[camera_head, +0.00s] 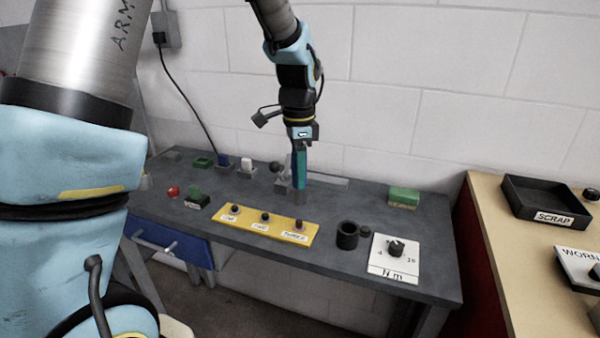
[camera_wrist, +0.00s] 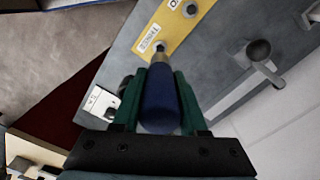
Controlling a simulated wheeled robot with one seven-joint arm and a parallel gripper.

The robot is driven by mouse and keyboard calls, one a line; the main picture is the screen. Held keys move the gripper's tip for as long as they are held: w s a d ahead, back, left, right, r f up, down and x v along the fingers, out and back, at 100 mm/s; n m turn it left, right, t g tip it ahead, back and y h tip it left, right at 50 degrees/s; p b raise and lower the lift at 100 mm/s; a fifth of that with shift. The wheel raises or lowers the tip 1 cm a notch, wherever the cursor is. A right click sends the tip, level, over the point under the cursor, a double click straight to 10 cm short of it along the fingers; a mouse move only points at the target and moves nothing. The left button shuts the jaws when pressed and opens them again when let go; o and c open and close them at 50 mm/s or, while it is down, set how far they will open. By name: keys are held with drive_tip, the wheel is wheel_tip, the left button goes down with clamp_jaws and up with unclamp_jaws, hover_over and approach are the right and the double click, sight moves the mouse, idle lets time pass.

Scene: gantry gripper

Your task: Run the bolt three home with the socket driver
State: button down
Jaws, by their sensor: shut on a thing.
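My gripper (camera_head: 299,178) has green fingers and is shut on the socket driver, held upright. The driver's blue handle (camera_wrist: 161,103) lies between the fingers in the wrist view, with its metal socket end (camera_head: 299,198) pointing down. The yellow plate (camera_head: 262,236) on the bench carries three dark bolts in a row, each with a label. Bolt three (camera_head: 300,226) is the rightmost in the head view. The height of the tip above the plate is unclear.
A white dial card (camera_head: 382,269) marked "N m" and a black cup (camera_head: 347,237) stand right of the plate. A green block (camera_head: 404,196) lies at the back right. Several small items stand behind and left of the plate. A black scrap tray (camera_head: 545,199) sits on the side table.

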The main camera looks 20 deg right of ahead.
sight(298, 198)
idle(0.4)
drive_tip(key=shift+f+b, duration=1.5)
drive_tip(key=shift+f, duration=1.3)
drive_tip(key=shift+f, duration=0.15)
drive_tip(key=shift+f+b, duration=0.3)
drive_tip(key=shift+f, duration=0.4)
drive_tip(key=shift+r, duration=0.1)
drive_tip(key=shift+a+f+p, duration=0.1)
drive_tip(key=shift+f+p, duration=0.35)
drive_tip(key=shift+p, duration=0.5)
idle(0.9)
idle(0.4)
drive_tip(key=shift+r+p, duration=2.6)
drive_tip(key=shift+r, duration=0.95)
